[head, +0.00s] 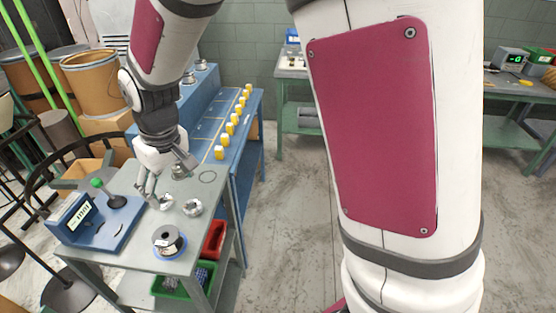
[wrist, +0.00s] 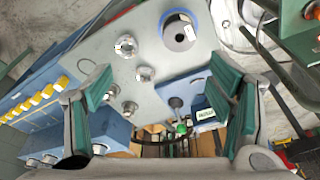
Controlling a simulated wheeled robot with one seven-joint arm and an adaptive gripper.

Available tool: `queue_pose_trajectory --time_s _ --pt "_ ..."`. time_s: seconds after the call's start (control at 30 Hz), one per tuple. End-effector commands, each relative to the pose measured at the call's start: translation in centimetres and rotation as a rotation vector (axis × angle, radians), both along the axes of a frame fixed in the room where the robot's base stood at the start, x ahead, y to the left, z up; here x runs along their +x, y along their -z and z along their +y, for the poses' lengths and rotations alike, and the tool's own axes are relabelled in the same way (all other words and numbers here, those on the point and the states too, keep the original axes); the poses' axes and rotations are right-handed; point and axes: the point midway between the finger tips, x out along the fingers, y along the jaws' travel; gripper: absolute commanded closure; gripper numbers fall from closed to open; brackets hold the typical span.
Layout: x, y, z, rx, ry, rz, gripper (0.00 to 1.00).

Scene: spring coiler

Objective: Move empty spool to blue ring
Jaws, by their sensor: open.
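A grey spool with a dark centre (head: 168,239) stands near the front corner of the grey bench; I cannot tell whether it is empty. A blue ring (head: 155,250) shows around its base. The spool also shows at the top of the wrist view (wrist: 179,33), within a blue rim (wrist: 163,22). My gripper (head: 154,191) is open above the bench, behind the spool and apart from it. In the wrist view its green-padded fingers (wrist: 165,90) are wide apart, with nothing held between them.
Several small metallic pieces (head: 192,208) stand on the bench around my gripper. A blue device with a green knob (head: 97,183) is at its left. A dark circle (head: 207,177) marks the far right. Red (head: 214,240) and green bins (head: 184,281) sit below. Open floor lies right.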

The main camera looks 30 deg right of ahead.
Motion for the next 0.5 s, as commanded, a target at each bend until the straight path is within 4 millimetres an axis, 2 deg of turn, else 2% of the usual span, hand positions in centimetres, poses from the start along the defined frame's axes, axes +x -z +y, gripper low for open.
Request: queue_pose_trajectory --time_s 0.03,0.2,0.4,0.5 --pt "-0.9 -2.3 -1.4 0.008 0.029 -0.025 0.25" --pt "-4.9 -7.8 -5.3 0.023 0.117 -0.079 0.25" --pt "-10.7 -12.4 -9.3 0.039 0.221 -0.145 0.25" --pt "-13.9 -13.9 -11.0 0.046 0.272 -0.179 0.25"
